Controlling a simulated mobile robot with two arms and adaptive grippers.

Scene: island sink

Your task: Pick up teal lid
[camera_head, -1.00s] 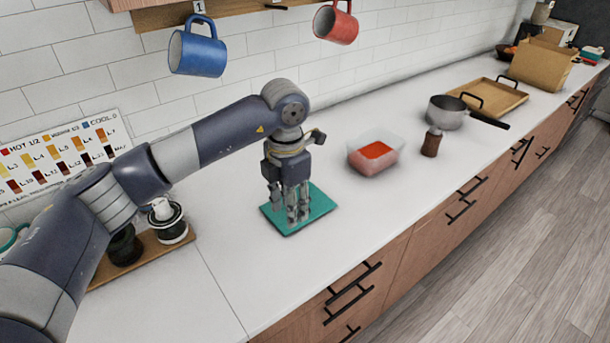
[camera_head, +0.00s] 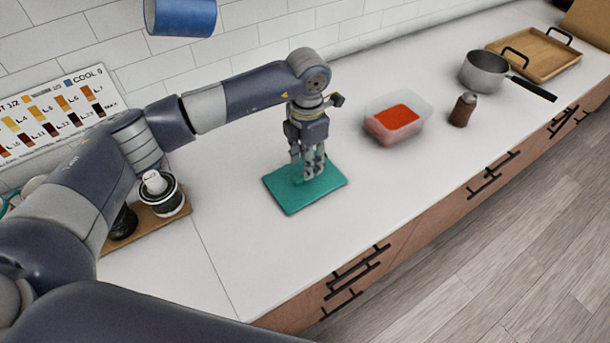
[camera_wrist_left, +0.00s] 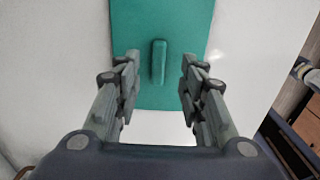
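The teal lid (camera_head: 292,200) is a flat rectangle lying on the white counter, and it also shows in the left wrist view (camera_wrist_left: 185,25). A small raised bar handle (camera_wrist_left: 159,62) stands at its middle. My left gripper (camera_head: 308,171) points down over the lid and hides part of it in the head view. In the left wrist view, the left gripper (camera_wrist_left: 159,75) is open, with one finger on each side of the handle and visible gaps between. The head view does not clearly show whether the fingertips touch the lid. My right gripper is not in view.
A clear container with red contents (camera_head: 395,122) stands right of the lid. Beyond it are a brown shaker (camera_head: 462,110), a saucepan (camera_head: 484,72) and a wooden tray (camera_head: 540,58). A wooden board (camera_head: 150,222) holds jars at left. The counter in front of the lid is clear.

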